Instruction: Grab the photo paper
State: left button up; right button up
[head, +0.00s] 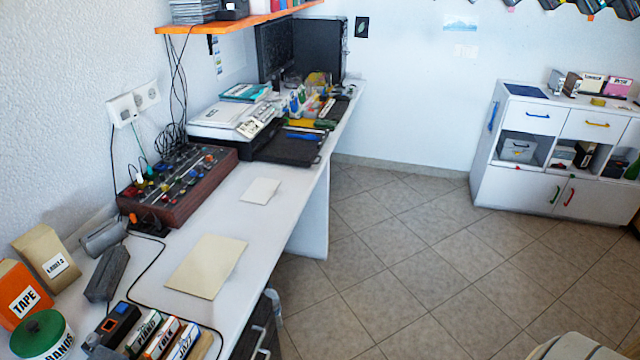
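No label reading photo paper can be made out. A large cream sheet or envelope (206,266) lies flat on the near part of the white desk (222,322). A smaller off-white sheet or pad (260,190) lies flat farther along the desk. A teal and white pack or booklet (246,92) lies on top of the white printer (226,118); its print is too small to read. I cannot tell which of these is the photo paper. Neither of my grippers is in view.
A brown control box (178,184) with cables stands against the wall. Tape (24,296) and labels (46,258) packages, a green-lidded tin (40,336) and labelled cases (160,338) crowd the near desk. An orange shelf (240,22) overhangs. Tiled floor (400,260) is open before the white cabinet (518,190).

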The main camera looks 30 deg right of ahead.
aim_at(259, 192)
jog(key=z, duration=0.65)
jog(key=i+l+z, duration=0.2)
jog(key=i+l, duration=0.15)
jog(key=i+l+z, duration=0.15)
jog(key=i+l, duration=0.2)
jog(key=i+l+z, duration=0.2)
jog(key=i, duration=0.25)
jog(key=i+l+z, duration=0.2)
jog(key=i, duration=0.25)
jog(key=i+l+z, duration=0.2)
jog(key=i, duration=0.2)
jog(key=i+l+u, duration=0.1)
jog(key=i+u, duration=0.35)
jog(key=i+l+u, duration=0.4)
jog(key=i, duration=0.2)
